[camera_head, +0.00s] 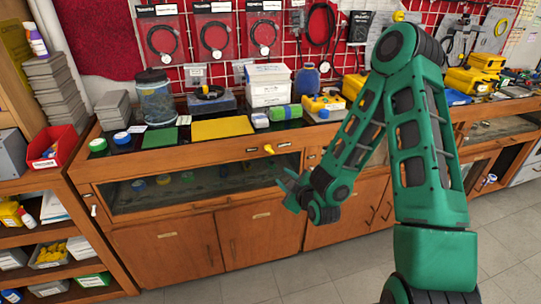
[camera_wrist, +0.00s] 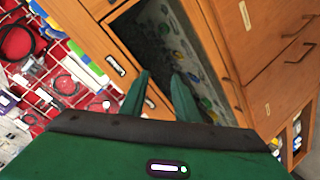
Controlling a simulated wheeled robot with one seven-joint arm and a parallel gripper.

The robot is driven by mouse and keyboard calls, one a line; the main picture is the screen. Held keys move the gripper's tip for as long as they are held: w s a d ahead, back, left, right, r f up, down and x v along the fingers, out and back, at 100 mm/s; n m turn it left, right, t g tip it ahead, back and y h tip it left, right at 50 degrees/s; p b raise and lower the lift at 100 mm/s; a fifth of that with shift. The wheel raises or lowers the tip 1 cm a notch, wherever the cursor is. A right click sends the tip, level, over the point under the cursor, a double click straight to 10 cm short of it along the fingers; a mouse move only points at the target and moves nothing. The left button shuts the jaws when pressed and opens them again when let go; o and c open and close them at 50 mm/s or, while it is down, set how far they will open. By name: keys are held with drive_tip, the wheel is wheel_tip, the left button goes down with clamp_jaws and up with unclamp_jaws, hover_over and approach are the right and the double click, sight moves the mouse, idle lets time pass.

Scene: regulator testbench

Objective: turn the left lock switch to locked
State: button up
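My gripper (camera_head: 288,180) is in front of the wooden bench cabinet, near its glass-fronted display section. In the wrist view my gripper (camera_wrist: 163,76) shows two green fingers with a gap between them and nothing held. A small yellow knob (camera_head: 268,149) sticks out from the bench's front rail, above and left of my gripper and apart from it. It may be a lock switch; its setting is too small to read. A small pale fitting (camera_head: 93,210) is on the cabinet's left edge; I cannot tell what it is. No switch is clearly labelled left.
The wooden bench (camera_head: 165,240) carries a green mat (camera_head: 160,138), a yellow mat (camera_head: 222,128), a jar (camera_head: 157,100) and white boxes (camera_head: 268,84). A red bin (camera_head: 54,146) stands on the left shelf. The tiled floor (camera_head: 330,275) in front is clear.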

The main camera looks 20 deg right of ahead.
sight(271, 152)
wheel_tip(271, 152, up, 4)
drive_tip(key=a+m+t+h, duration=0.1)
drive_tip(key=a+t, duration=0.1)
drive_tip(key=t, duration=0.2)
drive_tip(key=w, duration=1)
drive_tip(key=shift+w, duration=0.3)
clamp_jaws()
